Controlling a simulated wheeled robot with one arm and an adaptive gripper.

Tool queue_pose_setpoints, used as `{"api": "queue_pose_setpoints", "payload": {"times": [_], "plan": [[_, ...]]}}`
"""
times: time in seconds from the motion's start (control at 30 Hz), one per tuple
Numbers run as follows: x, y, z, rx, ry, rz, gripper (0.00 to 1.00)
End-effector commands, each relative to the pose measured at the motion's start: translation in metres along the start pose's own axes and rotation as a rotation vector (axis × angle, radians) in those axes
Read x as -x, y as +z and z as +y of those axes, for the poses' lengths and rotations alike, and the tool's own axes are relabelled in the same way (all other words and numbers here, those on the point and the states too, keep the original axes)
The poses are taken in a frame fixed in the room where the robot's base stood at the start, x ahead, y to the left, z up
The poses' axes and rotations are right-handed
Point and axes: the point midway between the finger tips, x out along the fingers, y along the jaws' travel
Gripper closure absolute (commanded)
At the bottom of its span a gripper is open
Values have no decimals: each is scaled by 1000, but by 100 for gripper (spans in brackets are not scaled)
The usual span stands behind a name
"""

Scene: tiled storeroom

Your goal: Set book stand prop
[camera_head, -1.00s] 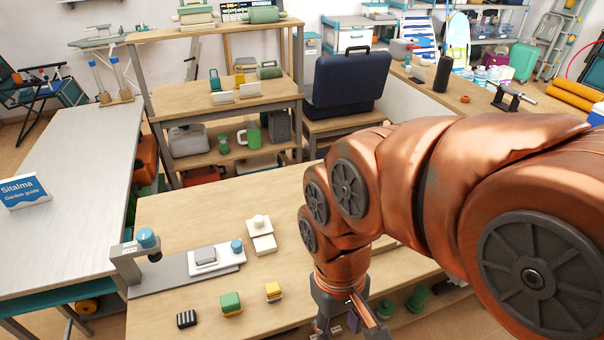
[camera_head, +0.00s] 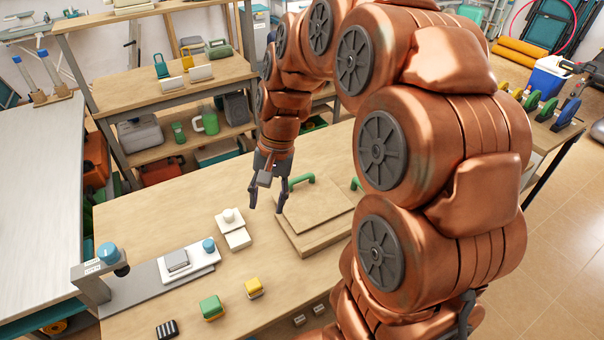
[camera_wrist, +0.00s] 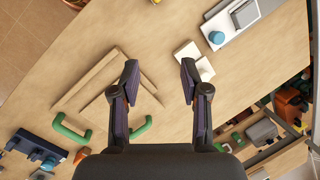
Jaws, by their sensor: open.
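A wooden stand (camera_head: 320,222), a flat board on a thicker base, lies on the workbench. Two green handles stand at its far side, one at left (camera_head: 297,182) and one partly hidden by my arm at right (camera_head: 356,184). In the wrist view the board (camera_wrist: 97,78) and both handles (camera_wrist: 70,130) (camera_wrist: 142,127) lie left of and below the fingertips. I cannot tell which part is the prop. My gripper (camera_head: 267,208) is open and empty, pointing down above the bench by the stand's left edge. In the wrist view its fingers (camera_wrist: 160,76) are spread apart.
A white two-part block (camera_head: 232,228) is just left of the gripper. A grey device with a white tray (camera_head: 190,266), a green-yellow block (camera_head: 211,307), a yellow block (camera_head: 254,288) and a black striped block (camera_head: 167,329) are nearby. Shelving stands behind.

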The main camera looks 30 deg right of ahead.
Motion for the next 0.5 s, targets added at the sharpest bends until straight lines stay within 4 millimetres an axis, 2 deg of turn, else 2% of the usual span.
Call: {"api": "queue_pose_setpoints", "payload": {"times": [0.03,0.27,0.5], "plan": [[0,-18,-1,-51,-20,-3,55],[-1,-96,4,-297,-111,-7,55],[-7,-180,32,-565,-203,-5,55]]}}
